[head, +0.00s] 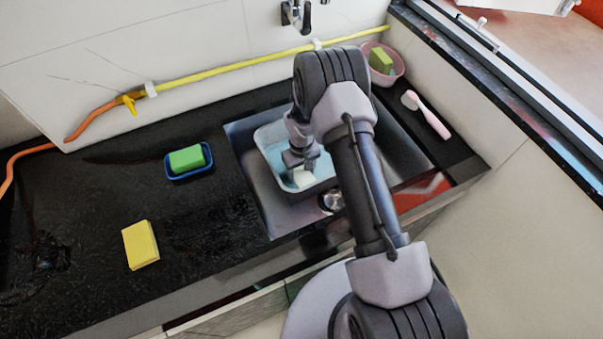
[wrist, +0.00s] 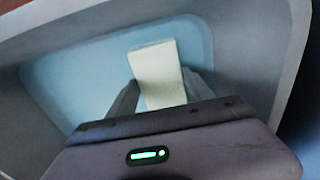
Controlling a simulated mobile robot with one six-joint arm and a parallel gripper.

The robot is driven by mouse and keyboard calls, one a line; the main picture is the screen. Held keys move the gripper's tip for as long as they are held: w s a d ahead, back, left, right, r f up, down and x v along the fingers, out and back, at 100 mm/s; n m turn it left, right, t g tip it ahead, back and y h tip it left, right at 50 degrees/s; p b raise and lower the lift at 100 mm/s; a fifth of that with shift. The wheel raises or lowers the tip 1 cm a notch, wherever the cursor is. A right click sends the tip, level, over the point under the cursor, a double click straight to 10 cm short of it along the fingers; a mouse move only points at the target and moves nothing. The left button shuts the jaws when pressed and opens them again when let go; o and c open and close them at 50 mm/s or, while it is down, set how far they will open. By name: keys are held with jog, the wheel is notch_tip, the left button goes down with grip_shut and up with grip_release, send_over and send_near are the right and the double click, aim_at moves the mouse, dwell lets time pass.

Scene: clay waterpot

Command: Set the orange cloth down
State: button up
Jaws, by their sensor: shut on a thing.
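My gripper (head: 301,163) is inside a pale tub (head: 265,136) that stands in the sink. It is shut on a pale cream block (head: 304,178). In the wrist view the block (wrist: 158,70) sits between my two fingers, above or against the tub's light blue bottom (wrist: 75,75); I cannot tell whether it touches. No orange cloth shows in either view. A flat yellow piece (head: 140,245), cloth or sponge, lies on the black counter at the left.
A green sponge (head: 187,159) sits in a blue dish (head: 190,177) left of the sink (head: 250,185). A pink bowl (head: 398,66) with a green-yellow sponge and a pink brush (head: 433,120) are at the right. A yellow hose (head: 230,68) runs along the wall. The left counter has free room.

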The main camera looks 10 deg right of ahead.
jog(key=shift+f, duration=0.1)
jog(key=o, duration=1.2)
notch_tip(320, 180, up, 18)
jog(key=p, duration=0.4)
notch_tip(320, 180, up, 16)
jog(key=f+m+t, duration=0.1)
jog(key=m+t, duration=0.1)
jog(key=m, duration=0.1)
send_over(301, 173)
jog(key=s, duration=0.4)
jog(key=s+a+r+m+t+y, duration=0.1)
jog(key=s+a+r+t, duration=0.1)
jog(key=s+r, duration=0.8)
jog(key=s+r+m, duration=0.1)
jog(key=s, duration=0.3)
jog(key=s+a+r+m+t, duration=0.1)
jog(key=s+r, duration=0.1)
jog(key=s, duration=0.3)
jog(key=s+r+m+y, duration=0.1)
jog(key=s+r, duration=0.1)
jog(key=s, duration=0.2)
jog(key=shift+s+a+r+t, duration=0.15)
jog(key=shift+s+r+t, duration=0.15)
jog(key=shift+t, duration=0.1)
